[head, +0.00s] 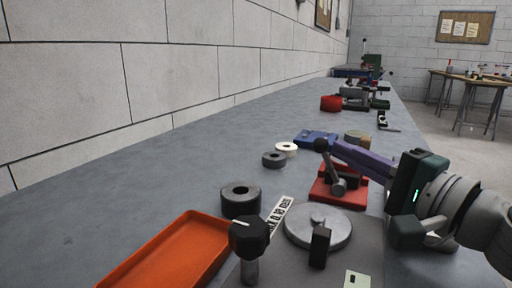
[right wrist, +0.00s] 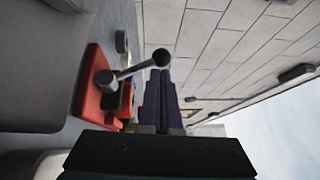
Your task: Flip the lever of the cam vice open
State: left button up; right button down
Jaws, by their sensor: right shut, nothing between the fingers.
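The cam vice (head: 318,196) has a red base and dark jaws and sits on the grey bench right of centre. Its grey lever (head: 332,168) rises from the pivot, tilted up and left, and ends in a black ball knob (head: 321,145). My right gripper (head: 337,148) reaches in from the right with its purple fingers shut and empty, tips close to the knob. In the right wrist view the red base (right wrist: 88,85) is at left and the knob (right wrist: 161,56) shows just beyond the fingertips (right wrist: 161,78). I cannot tell whether they touch. My left gripper is out of view.
A grey round plate (head: 318,225) and a black-knobbed post (head: 249,238) stand in front of the vice. An orange tray (head: 178,250), dark ring (head: 240,201), smaller rings and a blue block (head: 315,138) lie nearby. The bench's left side along the wall is clear.

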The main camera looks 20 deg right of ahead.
jog(key=shift+w+a+r+n+g+p, duration=0.3)
jog(key=shift+r+n+g+p, duration=0.25)
jog(key=shift+p, duration=1.7)
jog(key=shift+w+f+p, duration=0.15)
jog(key=shift+f+p, duration=0.05)
jog(key=shift+p, duration=0.15)
jog(key=shift+w+a+f+g, duration=0.15)
jog(key=shift+a+f+g, duration=0.1)
jog(key=shift+f, duration=0.05)
jog(key=shift+w+f, duration=0.1)
